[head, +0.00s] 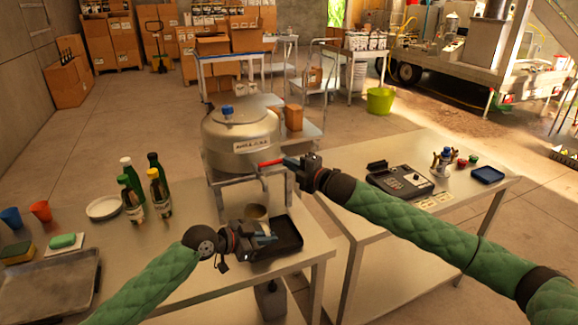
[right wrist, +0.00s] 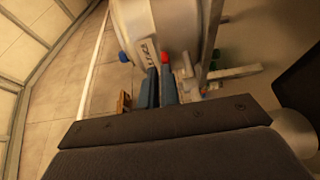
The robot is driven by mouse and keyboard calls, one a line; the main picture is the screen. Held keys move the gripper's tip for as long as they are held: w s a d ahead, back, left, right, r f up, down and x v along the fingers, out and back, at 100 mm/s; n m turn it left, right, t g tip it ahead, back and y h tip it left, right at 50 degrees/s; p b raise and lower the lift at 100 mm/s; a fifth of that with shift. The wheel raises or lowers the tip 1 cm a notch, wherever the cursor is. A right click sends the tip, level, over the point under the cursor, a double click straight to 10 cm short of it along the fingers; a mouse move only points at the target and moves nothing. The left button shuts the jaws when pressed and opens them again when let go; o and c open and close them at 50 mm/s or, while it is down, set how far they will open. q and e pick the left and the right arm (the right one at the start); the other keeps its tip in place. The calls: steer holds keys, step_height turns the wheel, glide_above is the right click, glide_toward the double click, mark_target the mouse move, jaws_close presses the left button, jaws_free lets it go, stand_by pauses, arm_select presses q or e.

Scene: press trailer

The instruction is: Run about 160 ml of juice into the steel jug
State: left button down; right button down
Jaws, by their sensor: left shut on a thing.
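The steel jug (head: 256,212) stands at the back of a black tray on the near table, its lower part hidden by my left gripper. My left gripper (head: 264,237) is shut at the jug's near side; the exact contact is hidden. A large steel juice tank (head: 241,138) with a blue-topped lid stands behind the table. My right gripper (head: 291,163) is at that lever. In the right wrist view its fingers (right wrist: 159,88) are slightly apart, with the red lever tip (right wrist: 165,57) just beyond them.
The black tray (head: 285,240) is at the table's right end. Several green bottles (head: 158,190), a plate stack (head: 104,208), cups (head: 41,211) and a metal tray (head: 50,285) stand to the left. A second table holds a dark device (head: 400,180).

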arm_select(q)
steer(key=shift+w+a+f, duration=0.1)
steer(key=shift+w+f, duration=0.2)
steer(key=shift+w, duration=0.25)
steer(key=shift+s, duration=0.2)
steer(key=shift+s+r, duration=0.15)
steer(key=shift+r, duration=0.05)
arm_select(e)
steer(key=s+d, duration=0.2)
steer(key=d, duration=0.8)
steer(key=shift+d+f, duration=0.35)
